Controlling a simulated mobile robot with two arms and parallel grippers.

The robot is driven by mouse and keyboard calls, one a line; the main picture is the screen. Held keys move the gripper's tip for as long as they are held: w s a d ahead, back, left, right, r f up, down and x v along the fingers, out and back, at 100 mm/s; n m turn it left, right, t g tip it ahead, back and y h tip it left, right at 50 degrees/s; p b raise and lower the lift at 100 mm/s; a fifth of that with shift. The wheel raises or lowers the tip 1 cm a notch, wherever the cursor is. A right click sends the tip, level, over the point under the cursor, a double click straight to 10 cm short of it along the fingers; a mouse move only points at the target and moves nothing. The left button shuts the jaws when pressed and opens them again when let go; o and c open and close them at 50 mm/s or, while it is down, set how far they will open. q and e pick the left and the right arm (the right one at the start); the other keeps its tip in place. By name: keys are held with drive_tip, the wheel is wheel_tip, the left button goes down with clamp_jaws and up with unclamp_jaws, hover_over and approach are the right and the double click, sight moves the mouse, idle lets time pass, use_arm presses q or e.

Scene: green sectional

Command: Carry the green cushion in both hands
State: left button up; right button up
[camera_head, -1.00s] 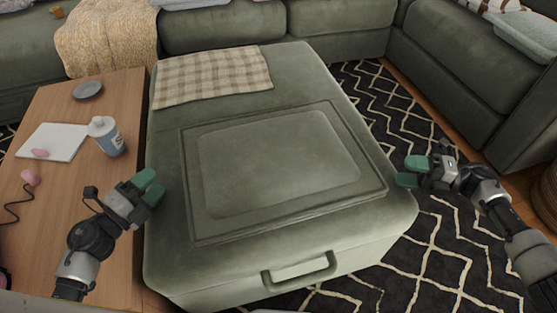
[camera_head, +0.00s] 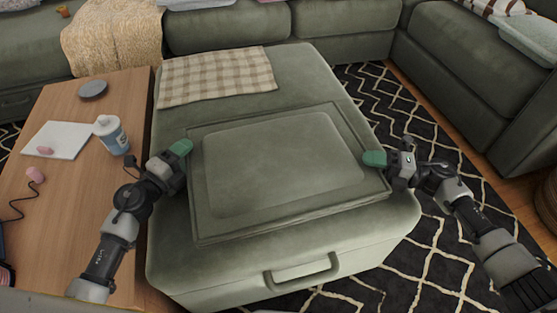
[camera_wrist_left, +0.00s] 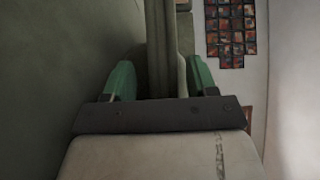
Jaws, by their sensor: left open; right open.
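The green cushion (camera_head: 285,165) is a flat, square-edged pad with a raised middle panel, lying on the green ottoman (camera_head: 190,272). My left gripper (camera_head: 180,149) is at the cushion's left edge. In the left wrist view, the left gripper (camera_wrist_left: 160,82) is open, with its green fingers on either side of the upright-looking edge of the cushion (camera_wrist_left: 160,40). My right gripper (camera_head: 375,158) is at the cushion's right edge, open. Its lower finger is hidden, so I cannot tell whether it touches the cushion.
A checked cloth (camera_head: 215,75) lies on the ottoman's far end. Sofas (camera_head: 335,30) stand behind and right, with a patterned rug (camera_head: 450,260) between.

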use_arm(q)
drive_tip(key=shift+w+d, duration=0.1)
drive_tip(key=shift+w, duration=0.1)
use_arm(e)
drive_tip(key=shift+a, duration=0.25)
use_arm(q)
clamp_jaws()
use_arm(e)
clamp_jaws()
